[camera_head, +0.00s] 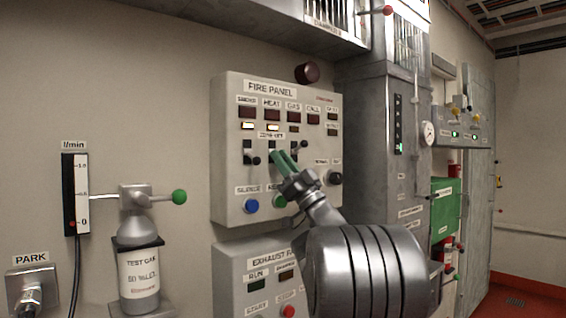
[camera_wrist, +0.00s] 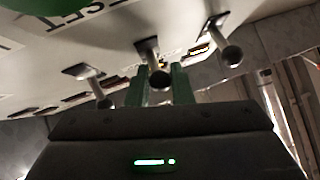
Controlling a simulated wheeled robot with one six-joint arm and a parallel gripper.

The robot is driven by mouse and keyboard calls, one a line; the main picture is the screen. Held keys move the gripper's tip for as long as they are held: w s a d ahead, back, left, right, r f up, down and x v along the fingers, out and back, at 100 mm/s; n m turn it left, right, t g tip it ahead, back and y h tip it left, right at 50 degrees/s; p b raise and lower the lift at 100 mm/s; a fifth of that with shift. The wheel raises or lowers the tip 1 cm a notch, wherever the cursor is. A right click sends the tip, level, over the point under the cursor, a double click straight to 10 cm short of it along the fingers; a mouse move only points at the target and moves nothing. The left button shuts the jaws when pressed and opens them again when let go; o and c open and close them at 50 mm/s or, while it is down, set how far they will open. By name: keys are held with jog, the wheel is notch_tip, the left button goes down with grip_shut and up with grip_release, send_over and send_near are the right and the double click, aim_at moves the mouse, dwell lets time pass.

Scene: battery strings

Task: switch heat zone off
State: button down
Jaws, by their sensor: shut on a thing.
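The grey fire panel (camera_head: 232,185) hangs on the wall, with windows marked smoke, heat, gas and call. Below them is a row of three toggle switches under a zone-off label. My gripper (camera_head: 283,160) has its green fingers at the middle switch, in line with the heat window (camera_head: 272,115). In the wrist view, my gripper (camera_wrist: 158,88) is shut on the middle switch (camera_wrist: 158,76), one finger on each side of its lever. The left switch (camera_head: 254,159) and right switch (camera_head: 303,145) stand free beside it. Fingers partly hide the middle switch in the head view.
A lit lamp (camera_head: 273,128) shows under the heat window, another (camera_head: 247,126) under smoke. Blue (camera_head: 251,205) and green (camera_head: 280,201) buttons sit below the switches. An exhaust fan panel (camera_head: 230,265) hangs beneath. A grey cabinet (camera_head: 375,120) stands close on the right.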

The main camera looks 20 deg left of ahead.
jog(key=c, duration=1.3)
grip_release()
jog(key=shift+f, duration=0.1)
jog(key=b+v, duration=0.1)
jog(key=v, duration=1.2)
jog(key=shift+d+f, duration=0.25)
jog(key=shift+f, duration=0.05)
jog(key=shift+r, duration=0.1)
jog(key=p+x, duration=0.1)
jog(key=x, duration=1.3)
jog(key=shift+d, duration=0.1)
